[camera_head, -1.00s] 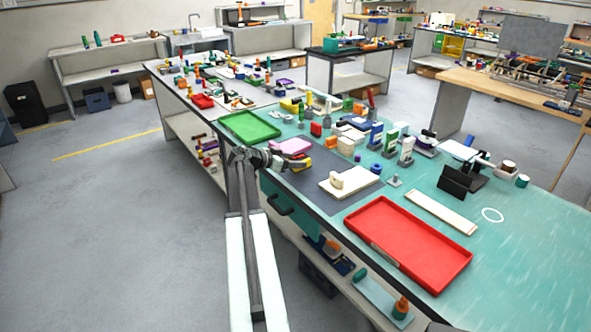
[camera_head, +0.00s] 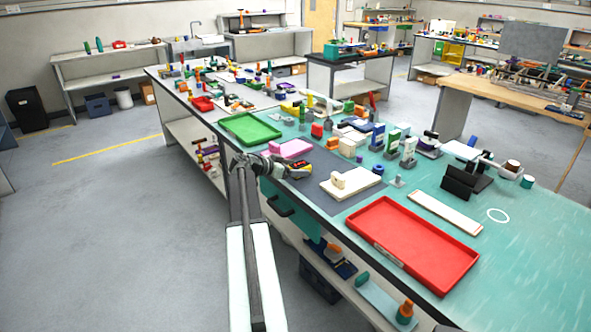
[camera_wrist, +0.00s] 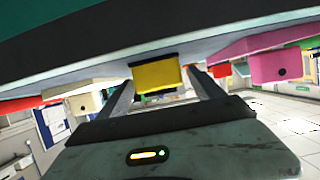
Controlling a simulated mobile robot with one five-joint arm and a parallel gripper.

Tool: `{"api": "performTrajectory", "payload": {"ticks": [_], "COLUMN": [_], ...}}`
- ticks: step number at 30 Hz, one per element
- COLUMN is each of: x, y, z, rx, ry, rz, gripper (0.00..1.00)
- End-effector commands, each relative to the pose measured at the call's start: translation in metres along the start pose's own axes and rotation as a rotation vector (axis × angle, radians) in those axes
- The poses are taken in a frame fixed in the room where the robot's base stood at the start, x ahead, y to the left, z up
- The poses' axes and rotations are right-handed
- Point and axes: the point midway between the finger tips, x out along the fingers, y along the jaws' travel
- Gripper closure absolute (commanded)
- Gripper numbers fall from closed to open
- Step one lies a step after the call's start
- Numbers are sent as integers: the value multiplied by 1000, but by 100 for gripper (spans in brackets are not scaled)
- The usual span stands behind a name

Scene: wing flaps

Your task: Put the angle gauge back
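A small yellow block with red and dark parts, which I take to be the angle gauge (camera_head: 301,170), is on the dark mat at the bench's near edge. My gripper (camera_head: 285,167) reaches it from the left, low over the bench edge. In the wrist view, which looks upside down, the yellow gauge (camera_wrist: 155,74) shows between and just past the two fingertips (camera_wrist: 160,78). The fingers stand apart, one on each side of it. A firm grip does not show. The gauge seems to rest on the bench surface.
A pink block (camera_head: 291,148) stands just behind the gauge. A white block on a pale plate (camera_head: 350,184) lies to the right on the mat (camera_head: 318,188). A green tray (camera_head: 250,128) is to the left, a red tray (camera_head: 412,245) to the front right. Several small items crowd behind.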

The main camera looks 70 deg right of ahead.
Motion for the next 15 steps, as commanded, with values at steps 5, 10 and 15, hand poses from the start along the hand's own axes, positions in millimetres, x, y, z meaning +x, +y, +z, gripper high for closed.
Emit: {"api": "performTrajectory", "payload": {"ticks": [5, 10, 15], "x": [0, -6, -44], "y": [0, 0, 1], "z": [0, -5, -8], "rx": [0, 0, -1], "ry": [0, 0, 1], "rz": [0, 0, -3], "gripper": [24, 24, 24]}}
